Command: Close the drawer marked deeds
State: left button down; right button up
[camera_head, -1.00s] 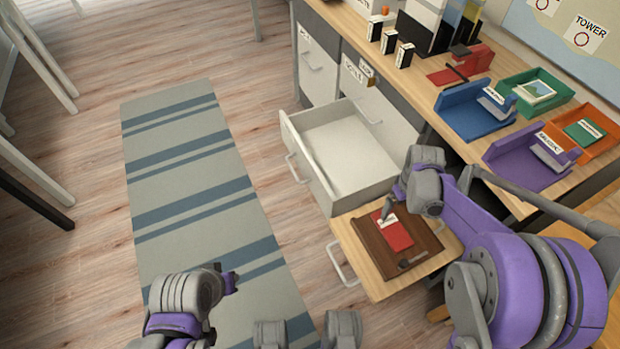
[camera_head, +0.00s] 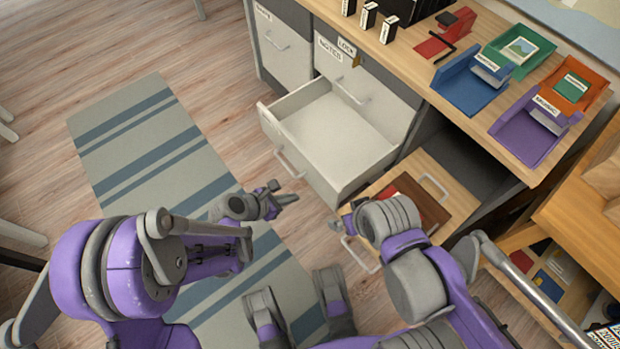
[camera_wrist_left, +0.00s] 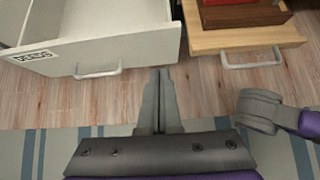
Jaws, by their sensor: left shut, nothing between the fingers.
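The drawer marked deeds is the white drawer (camera_head: 335,132) pulled out of the desk; it looks empty.
A pulled-out wooden drawer (camera_head: 455,205), holding a brown and red item (camera_head: 432,211), is beside the white one. A closed drawer marked notes (camera_head: 355,85) is above. Colored trays stand on the desktop (camera_head: 425,70). The striped rug (camera_head: 150,140) is clear at left.

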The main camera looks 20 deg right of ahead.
pick_arm(q)
jog(key=b, duration=0.2)
send_near(328, 184)
notch_tip(328, 184, down, 4)
jog(key=d, duration=0.1)
jog(key=w+d, duration=0.1)
jog(key=d, duration=0.1)
jog(key=shift+d, duration=0.15)
jog(key=shift+w+d+r, duration=0.1)
jog(key=shift+w+d, duration=0.05)
jog(key=shift+d, duration=0.3)
pick_arm(e)
jog(key=shift+f, duration=1.4)
